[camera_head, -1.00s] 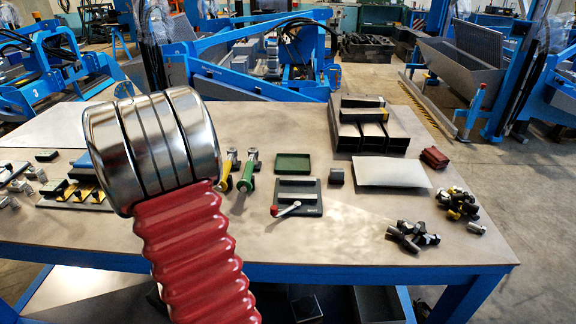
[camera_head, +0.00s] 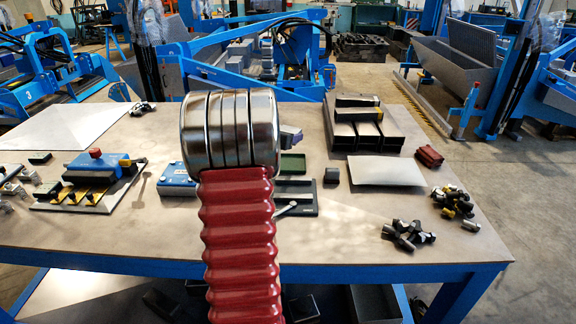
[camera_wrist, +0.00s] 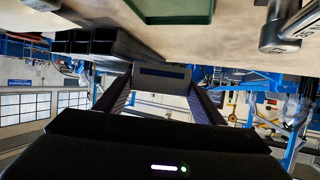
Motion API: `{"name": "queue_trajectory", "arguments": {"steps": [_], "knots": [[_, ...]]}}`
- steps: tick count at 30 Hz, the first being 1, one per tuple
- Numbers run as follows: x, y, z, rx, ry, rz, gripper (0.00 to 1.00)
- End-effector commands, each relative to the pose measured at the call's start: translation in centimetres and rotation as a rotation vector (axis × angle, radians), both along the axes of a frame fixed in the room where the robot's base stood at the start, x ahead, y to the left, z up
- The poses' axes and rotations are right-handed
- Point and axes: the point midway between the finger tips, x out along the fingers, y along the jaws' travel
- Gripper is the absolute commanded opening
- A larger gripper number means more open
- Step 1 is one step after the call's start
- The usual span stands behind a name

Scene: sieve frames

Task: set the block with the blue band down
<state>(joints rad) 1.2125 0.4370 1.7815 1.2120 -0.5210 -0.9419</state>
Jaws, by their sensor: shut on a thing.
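The block with the blue band (camera_wrist: 160,71) is grey and sits between the two fingertips of my gripper (camera_wrist: 162,80) in the wrist view. The fingers are shut on it, one on each side. It is held off the table, and the wrist picture is upside down. In the head view my own arm hides most of the gripper. A small grey-violet piece (camera_head: 291,134) shows just right of the arm's silver part; it may be the block or a finger, I cannot tell.
A green tray (camera_head: 293,164) lies right of my arm; it also shows in the wrist view (camera_wrist: 170,10). Dark rectangular tubes (camera_head: 366,135), a small dark cube (camera_head: 332,175), a pale plate (camera_head: 387,171) and loose bolts (camera_head: 408,235) are farther right. A blue fixture (camera_head: 100,172) stands left.

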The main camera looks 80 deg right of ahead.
Motion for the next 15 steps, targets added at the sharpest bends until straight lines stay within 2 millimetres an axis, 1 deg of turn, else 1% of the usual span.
{"name": "queue_trajectory", "arguments": {"steps": [2, 10, 13, 15], "knots": [[-0.3, -0.1, 0.2, -0.003, 0.000, -0.004, 0.24], [-0.2, -0.1, 0.1, -0.003, 0.001, -0.003, 0.24], [-0.2, -0.1, -0.5, -0.002, 0.002, -0.002, 0.24], [-0.2, -0.1, -1.2, -0.002, 0.002, -0.004, 0.24]]}}
